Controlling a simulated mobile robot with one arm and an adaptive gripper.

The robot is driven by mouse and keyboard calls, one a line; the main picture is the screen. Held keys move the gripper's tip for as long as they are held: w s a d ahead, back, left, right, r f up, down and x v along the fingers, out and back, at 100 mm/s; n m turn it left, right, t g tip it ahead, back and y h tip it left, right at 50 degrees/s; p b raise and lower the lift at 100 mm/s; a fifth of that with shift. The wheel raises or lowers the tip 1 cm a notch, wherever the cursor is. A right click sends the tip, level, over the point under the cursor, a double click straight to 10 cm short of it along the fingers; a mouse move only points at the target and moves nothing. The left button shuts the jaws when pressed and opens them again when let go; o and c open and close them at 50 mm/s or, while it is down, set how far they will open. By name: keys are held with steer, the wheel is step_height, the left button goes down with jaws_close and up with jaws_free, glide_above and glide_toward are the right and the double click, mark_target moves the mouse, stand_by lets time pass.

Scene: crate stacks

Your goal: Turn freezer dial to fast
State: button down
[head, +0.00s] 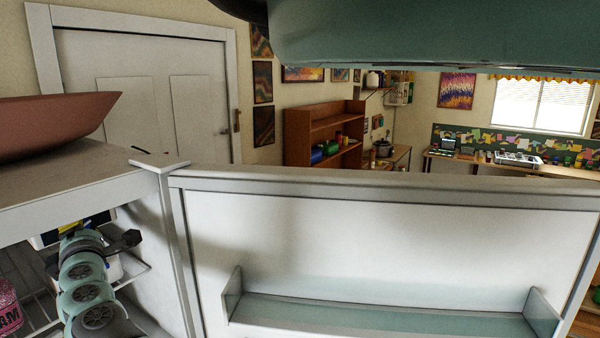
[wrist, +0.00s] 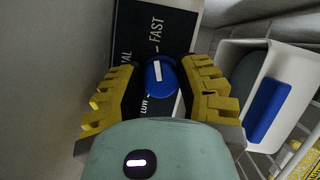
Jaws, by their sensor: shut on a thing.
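The freezer dial (wrist: 151,82) is a round blue knob with a white pointer line, on a black label panel (wrist: 171,22) in the wrist view. The pointer line stands nearly upright in the picture, towards the mark beside the word FAST. A lower word and part of another at the left also show. My gripper (wrist: 163,72) has its yellow ridged fingers on both sides of the dial, shut on it. In the head view, my arm reaches into the open compartment at the left; the dial cannot be made out there.
A white bin (wrist: 228,62) with a blue panel sits close to the right finger, by wire shelving (wrist: 288,128). A plain wall is at the left. In the head view, the open white door (head: 390,235) and its shelf (head: 375,315) fill the front. A pink container (head: 8,305) stands at lower left.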

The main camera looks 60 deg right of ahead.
stand_by(0.4)
steer(key=c, duration=0.5)
jaws_free()
steer(key=shift+c, duration=0.2)
steer(key=n+b, duration=0.1)
steer(key=b, duration=0.1)
steer(key=n+t+b, duration=0.1)
steer(key=n+b, duration=0.1)
steer(key=shift+d+f, duration=0.1)
steer(key=shift+f, duration=0.2)
steer(key=n+t+y+b, duration=0.1)
steer(key=n+b, duration=0.2)
steer(key=n+t+y+b, duration=0.1)
steer(key=n+y+b, duration=0.1)
steer(key=n+b, duration=0.1)
steer(key=shift+d+n, duration=0.1)
steer(key=shift+n, duration=0.7)
steer(key=shift+r+n+t+y+b, duration=0.1)
steer(key=shift+n+t+y+b, duration=0.2)
steer(key=shift+n+b, duration=0.55)
steer(key=n, duration=0.1)
steer(key=n+y, duration=0.1)
steer(key=shift+r+n+y, duration=0.3)
steer(key=shift+n, duration=0.45)
